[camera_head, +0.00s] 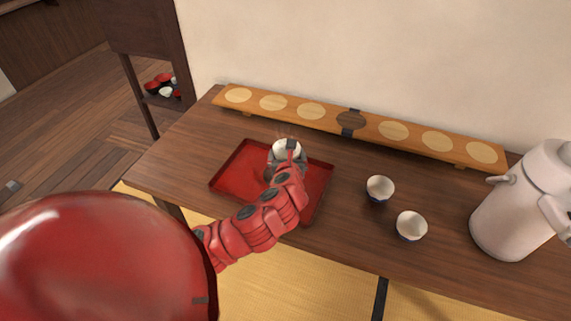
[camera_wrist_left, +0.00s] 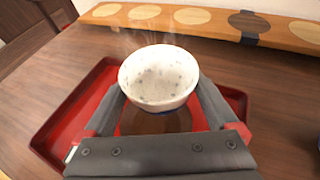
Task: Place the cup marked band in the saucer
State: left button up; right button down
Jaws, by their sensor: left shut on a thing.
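A white speckled cup (camera_head: 287,149) is held upright in my left gripper (camera_head: 287,158) over the red tray. In the left wrist view the cup (camera_wrist_left: 158,75) sits between the two grey fingers of my left gripper (camera_wrist_left: 160,92), with some blue low on its side. Most of its outer wall is hidden, so I cannot tell its marking. A brown surface (camera_wrist_left: 150,122) shows below the cup, probably the saucer on the tray; the cup appears above it, but contact cannot be told. My right gripper is not in view.
The red tray (camera_head: 232,172) lies on the wooden table (camera_head: 345,220). Two white cups (camera_head: 380,187) (camera_head: 411,225) stand right of it, and a large pale pot (camera_head: 515,205) stands far right. A long board with round discs (camera_head: 330,120) runs along the back.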

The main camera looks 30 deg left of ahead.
pick_arm(q)
jog(key=shift+w+a, duration=0.3)
jog(key=shift+a, duration=0.1)
jog(key=shift+w+a+f, duration=0.15)
jog(key=shift+f, duration=1.7)
jog(key=shift+f+b, duration=0.15)
jog(key=shift+b, duration=0.15)
jog(key=shift+f, duration=0.35)
jog(key=o, duration=1.1)
